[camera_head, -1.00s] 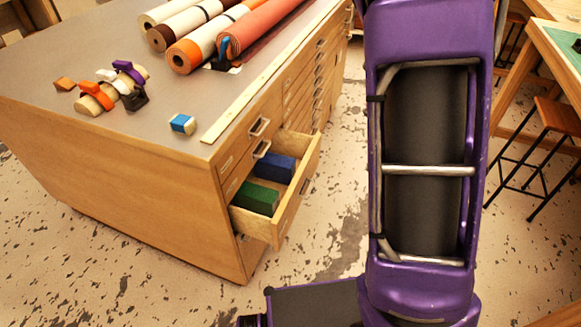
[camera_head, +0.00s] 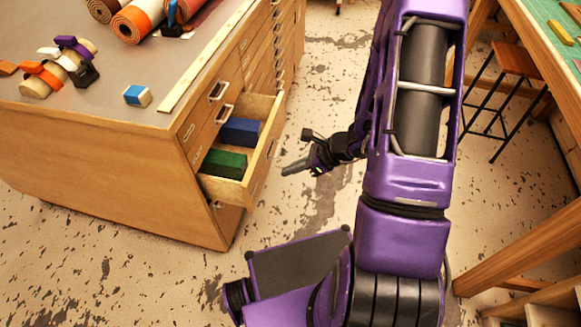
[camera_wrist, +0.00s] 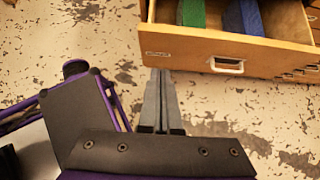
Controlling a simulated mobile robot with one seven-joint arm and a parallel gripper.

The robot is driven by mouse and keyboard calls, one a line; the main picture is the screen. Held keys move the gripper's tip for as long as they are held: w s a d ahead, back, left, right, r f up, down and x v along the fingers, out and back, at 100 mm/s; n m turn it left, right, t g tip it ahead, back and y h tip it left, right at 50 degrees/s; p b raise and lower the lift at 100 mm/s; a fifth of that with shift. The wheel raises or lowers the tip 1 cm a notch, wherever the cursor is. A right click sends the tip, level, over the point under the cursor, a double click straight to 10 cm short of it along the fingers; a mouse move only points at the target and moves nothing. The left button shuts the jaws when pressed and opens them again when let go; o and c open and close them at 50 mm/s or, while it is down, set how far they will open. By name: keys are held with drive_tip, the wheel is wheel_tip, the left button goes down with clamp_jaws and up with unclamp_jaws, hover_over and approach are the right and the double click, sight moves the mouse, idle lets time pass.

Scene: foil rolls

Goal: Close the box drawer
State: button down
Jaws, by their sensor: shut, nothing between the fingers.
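The box drawer (camera_head: 263,160) is pulled out of the wooden cabinet (camera_head: 110,165). It holds a green block (camera_head: 224,163) and a blue block (camera_head: 240,131). In the wrist view, the drawer front (camera_wrist: 200,48) with its metal handle (camera_wrist: 227,65) crosses the top. My gripper (camera_head: 284,172) is shut and empty, just right of the drawer front in the head view. In the wrist view, my gripper's fingertips (camera_wrist: 161,73) point at the lower edge of the drawer front, left of the handle. I cannot tell whether they touch it.
On the cabinet top are rolls (camera_head: 135,22), a blue-and-white block (camera_head: 137,95) and several small strapped pieces (camera_head: 62,62). A stool (camera_head: 515,62) and a wooden table (camera_head: 535,130) stand at right. The floor between the cabinet and my arm is clear.

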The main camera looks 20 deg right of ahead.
sight(252, 176)
drive_tip(key=w+a+f, duration=0.1)
drive_tip(key=a, duration=0.1)
drive_tip(key=w+a+f, duration=0.1)
drive_tip(key=a+f, duration=0.1)
drive_tip(key=w+a+f, duration=0.1)
drive_tip(key=a, duration=0.1)
drive_tip(key=shift+w+a+f+b, duration=0.25)
drive_tip(key=shift+w+a+b, duration=0.05)
drive_tip(key=shift+w+b, duration=0.1)
drive_tip(key=shift+w+a, duration=0.25)
drive_tip(key=shift+a, duration=0.1)
drive_tip(key=shift+w, duration=0.1)
